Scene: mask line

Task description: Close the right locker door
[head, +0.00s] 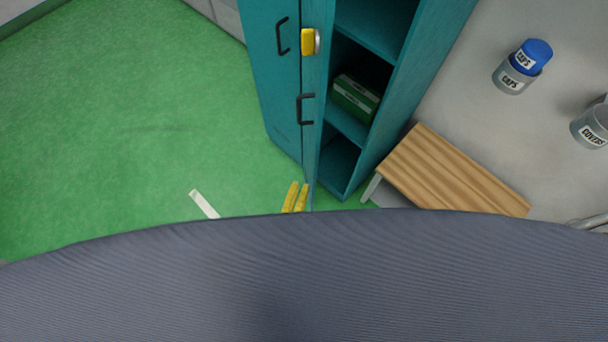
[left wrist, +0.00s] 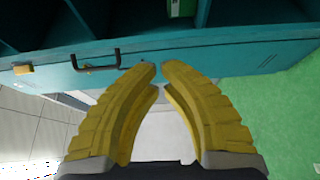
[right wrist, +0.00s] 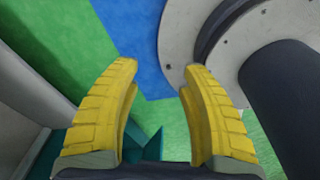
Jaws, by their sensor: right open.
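The teal locker (head: 390,112) stands at the top middle of the head view, its right compartment open with shelves showing. The right locker door (head: 315,90) is swung out and seen nearly edge-on, with a black handle (head: 305,110) and a yellow latch piece (head: 308,42). The left door (head: 270,75) looks shut. My left gripper (head: 296,196) is beside the lower end of the right door. In the left wrist view its fingertips (left wrist: 159,67) nearly meet, with nothing between them, in front of a teal panel with a black handle (left wrist: 95,60); contact is unclear. My right gripper (right wrist: 160,66) is open and empty, away from the locker.
A green box (head: 356,97) sits on a locker shelf. A wooden bench (head: 450,175) stands close right of the locker. Labelled containers (head: 520,68) stand farther right. Green floor (head: 120,130) is clear on the left. My grey body hides the lower head view.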

